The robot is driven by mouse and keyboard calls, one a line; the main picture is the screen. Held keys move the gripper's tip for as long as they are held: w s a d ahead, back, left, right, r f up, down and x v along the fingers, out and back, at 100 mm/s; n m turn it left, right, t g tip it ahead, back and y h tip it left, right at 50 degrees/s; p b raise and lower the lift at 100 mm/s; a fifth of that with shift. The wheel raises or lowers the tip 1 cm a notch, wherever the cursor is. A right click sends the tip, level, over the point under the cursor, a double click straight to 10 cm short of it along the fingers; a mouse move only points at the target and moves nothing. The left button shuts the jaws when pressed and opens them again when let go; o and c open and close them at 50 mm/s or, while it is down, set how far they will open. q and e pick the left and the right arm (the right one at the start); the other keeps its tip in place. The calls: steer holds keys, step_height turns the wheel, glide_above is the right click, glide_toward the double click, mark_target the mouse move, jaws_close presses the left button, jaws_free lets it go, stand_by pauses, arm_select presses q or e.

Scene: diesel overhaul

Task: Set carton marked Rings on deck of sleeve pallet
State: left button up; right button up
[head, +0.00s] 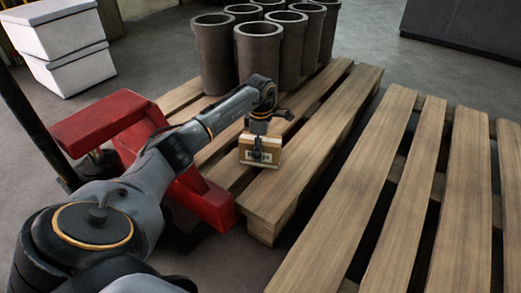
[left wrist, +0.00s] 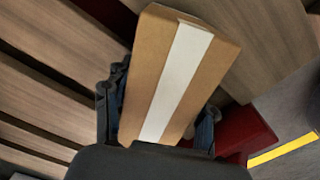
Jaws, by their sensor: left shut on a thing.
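My left gripper (head: 259,140) is shut on a small brown carton (head: 270,151) with a dark-lettered label on its side, too small to read for certain. In the left wrist view the carton (left wrist: 200,70) has a white tape strip along its top and sits between the two fingers (left wrist: 160,120). The carton is over the front deck boards of the sleeve pallet (head: 320,130). I cannot tell whether it touches the boards. Several dark cylinder sleeves (head: 259,55) stand upright at the back of this pallet. My right gripper is not in view.
A red pallet jack (head: 110,118) stands at the pallet's left end. A second, empty wooden pallet (head: 400,180) lies to the right. White lidded boxes (head: 65,50) are stacked at the back left. Bare deck lies right of the carton.

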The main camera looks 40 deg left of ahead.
arm_select(q)
steer(key=o, duration=1.4)
steer(key=shift+c, duration=0.2)
